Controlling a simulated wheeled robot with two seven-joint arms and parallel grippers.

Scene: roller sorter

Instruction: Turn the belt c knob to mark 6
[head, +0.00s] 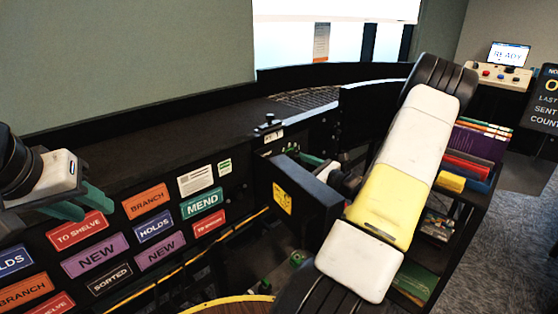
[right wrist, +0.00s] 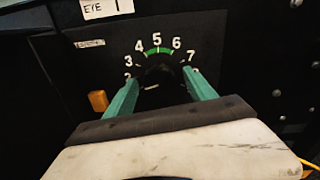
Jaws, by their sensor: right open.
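In the right wrist view, a dark dial plate carries white numbers (right wrist: 157,42) from about 2 to 8 and a green arc near 5. The dark knob (right wrist: 158,74) sits below the arc, mostly lost in shadow; its pointer cannot be made out. My right gripper (right wrist: 160,76) is open, with one green finger on each side of the knob; contact is unclear. My left gripper (head: 88,205) hangs at the left, apparently open and empty, before the sorter front.
A black panel with a yellow sticker (head: 282,198) juts out beside my right arm. A shelf of books (head: 470,165) stands right.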

